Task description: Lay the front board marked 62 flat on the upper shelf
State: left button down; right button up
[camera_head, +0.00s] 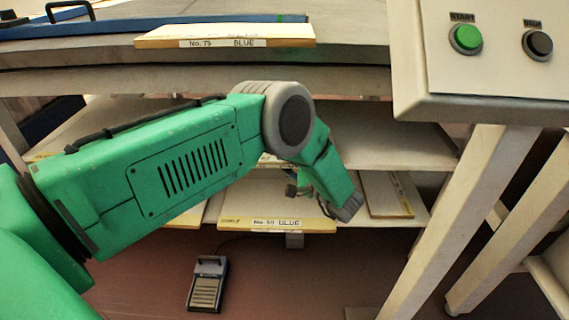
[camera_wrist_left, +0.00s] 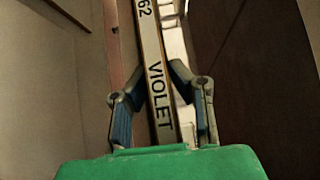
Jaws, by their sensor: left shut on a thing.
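The board marked 62 (camera_wrist_left: 152,50), with VIOLET on its pale edge, runs lengthwise between the fingers of my left gripper (camera_wrist_left: 157,82) in the left wrist view. The gripper is shut on it. In the head view my left arm reaches down in front of the shelves, and its forearm hides most of the hand; I cannot make out the held board there. The upper shelf (camera_head: 390,143) shows under the tabletop, partly behind my arm. My right gripper is not in view.
A board labelled No. 59 BLUE (camera_head: 278,225) lies on the lower shelf, with another board (camera_head: 386,195) to its right. A No. 75 BLUE board (camera_head: 225,36) lies on the tabletop. A button panel (camera_head: 490,60) overhangs at right. A foot pedal (camera_head: 207,284) stands on the floor.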

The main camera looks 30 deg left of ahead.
pick_arm(q)
jog(key=shift+s+d+f, duration=0.2)
jog(key=shift+d+f, duration=0.05)
jog(key=shift+f, duration=0.35)
jog(key=c, duration=1.9)
grip_release()
jog(key=shift+d, duration=0.25)
jog(key=o, duration=0.4)
jog(key=shift+f, duration=0.15)
jog(key=shift+o, duration=0.2)
jog(key=shift+w+a+r, duration=0.15)
jog(key=shift+a+r, duration=0.1)
jog(key=shift+a, duration=0.1)
